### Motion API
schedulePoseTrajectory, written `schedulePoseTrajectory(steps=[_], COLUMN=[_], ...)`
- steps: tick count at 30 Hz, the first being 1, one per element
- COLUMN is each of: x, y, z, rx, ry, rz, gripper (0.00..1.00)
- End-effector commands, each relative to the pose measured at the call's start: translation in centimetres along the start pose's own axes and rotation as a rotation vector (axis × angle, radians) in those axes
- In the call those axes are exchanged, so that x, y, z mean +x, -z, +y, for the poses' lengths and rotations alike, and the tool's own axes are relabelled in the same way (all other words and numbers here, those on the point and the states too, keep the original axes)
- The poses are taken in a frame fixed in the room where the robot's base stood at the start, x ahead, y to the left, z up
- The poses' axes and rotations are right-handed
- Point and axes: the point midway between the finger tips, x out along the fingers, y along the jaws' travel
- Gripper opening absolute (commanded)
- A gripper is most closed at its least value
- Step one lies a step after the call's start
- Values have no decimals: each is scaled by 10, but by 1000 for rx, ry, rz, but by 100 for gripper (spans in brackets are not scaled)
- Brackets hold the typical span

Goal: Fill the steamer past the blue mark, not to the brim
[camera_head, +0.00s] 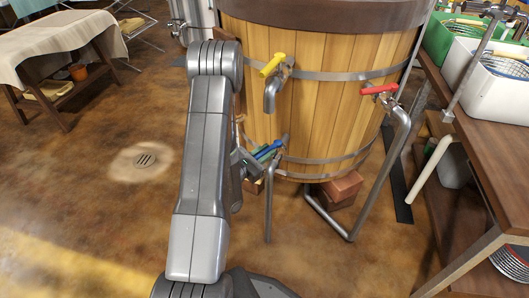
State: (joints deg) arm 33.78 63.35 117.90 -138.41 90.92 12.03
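The steamer appears to be the large wooden tub (340,50) with metal hoops, standing at the top centre. Its upper rim is cut off, so no inside, water level or blue mark shows. A yellow-handled tap (272,66) and a red-handled tap (380,90) are on its front. A blue handle (269,149) sits low at the tub's left front, above a bent pipe (269,205). My gripper (254,160) is low beside the blue handle, partly hidden behind my arm. I cannot tell whether it touches the handle or is open.
A wooden bench (492,140) with white and green bins (490,85) stands at the right. Bricks (342,187) lie under the tub. A floor drain (145,160) is at the left, and a cloth-covered table (55,42) at the upper left. The left floor is mostly clear.

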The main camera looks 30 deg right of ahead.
Motion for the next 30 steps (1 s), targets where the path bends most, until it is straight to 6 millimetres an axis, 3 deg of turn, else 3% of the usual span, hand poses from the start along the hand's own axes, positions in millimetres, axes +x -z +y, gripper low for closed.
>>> schedulePoseTrajectory(steps=[1,4,16,30], x=[0,0,-6,-80], y=[1,0,0,0], z=[0,0,0,1], rx=[-1,-1,0,-3], ry=[1,1,0,-4], rz=[2,1,2,4], gripper=[21,41,41,41])
